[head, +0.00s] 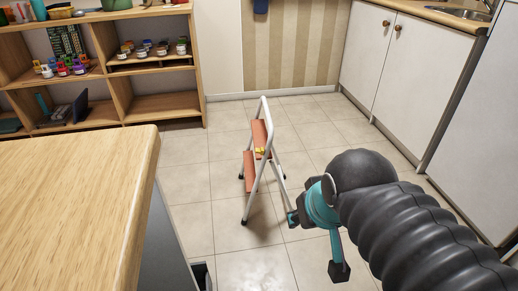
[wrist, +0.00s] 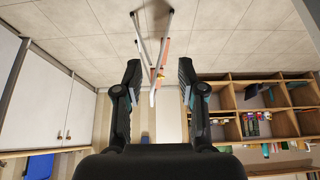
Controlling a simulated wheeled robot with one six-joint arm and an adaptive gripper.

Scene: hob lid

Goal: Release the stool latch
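The folding step stool (head: 250,172) stands upright on the tiled floor in the middle of the head view. It has a white tube frame and orange-red steps. A small yellow part (head: 262,151), which looks like the latch, sits by the upper step. In the wrist view the stool (wrist: 143,42) appears beyond my fingers, with the yellow part (wrist: 160,77) between them in the picture. My gripper (wrist: 160,78) is open and empty, apart from the stool. In the head view my arm comes in from the right, and its end is low, right of the stool.
A wooden-topped counter (head: 75,200) fills the left front. An open shelf (head: 155,80) with jars stands behind it. White cabinets (head: 400,70) line the right side. The tiled floor around the stool is clear.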

